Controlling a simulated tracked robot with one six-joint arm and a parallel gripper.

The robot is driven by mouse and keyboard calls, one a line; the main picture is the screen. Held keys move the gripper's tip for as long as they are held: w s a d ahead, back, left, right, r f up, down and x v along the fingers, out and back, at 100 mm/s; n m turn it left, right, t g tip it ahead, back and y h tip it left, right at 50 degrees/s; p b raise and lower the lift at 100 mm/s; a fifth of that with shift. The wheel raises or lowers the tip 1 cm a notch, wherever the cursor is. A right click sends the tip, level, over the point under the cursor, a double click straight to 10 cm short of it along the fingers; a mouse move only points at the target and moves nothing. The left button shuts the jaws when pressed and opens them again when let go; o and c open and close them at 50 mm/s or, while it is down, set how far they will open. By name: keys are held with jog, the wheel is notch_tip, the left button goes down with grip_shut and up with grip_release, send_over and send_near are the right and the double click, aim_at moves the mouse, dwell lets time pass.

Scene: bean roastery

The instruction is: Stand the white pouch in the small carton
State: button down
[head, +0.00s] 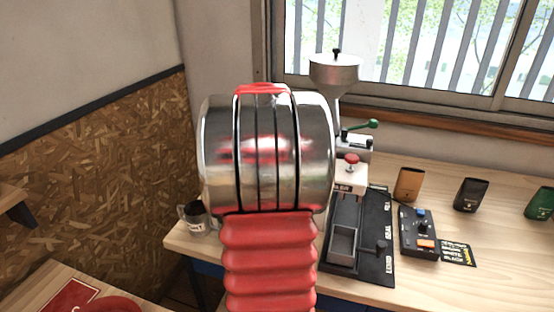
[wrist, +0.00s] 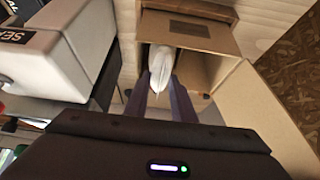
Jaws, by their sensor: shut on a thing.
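In the wrist view, the white pouch (wrist: 166,68) is between the two dark fingers of my gripper (wrist: 166,84), which is shut on it. The small carton (wrist: 222,46) is brown cardboard with its flaps folded open. The pouch's far end is at the carton's dark opening, between its side walls. I cannot tell how deep it reaches or whether it touches the bottom. In the head view my own arm covers the middle, and the gripper, pouch and carton do not show.
A pale sealing machine (wrist: 72,48) stands close at the left in the wrist view. The head view shows a black slide track (head: 378,262), a control box (head: 419,234), a metal mug (head: 194,218) and orange (head: 409,184), black (head: 471,194) and green (head: 541,203) pouches on the bench.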

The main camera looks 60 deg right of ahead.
jog(key=shift+f, duration=1.85)
jog(key=c, duration=1.4)
grip_release()
jog(key=shift+o, duration=0.2)
jog(key=shift+o, duration=1.3)
jog(key=shift+r, duration=3.5)
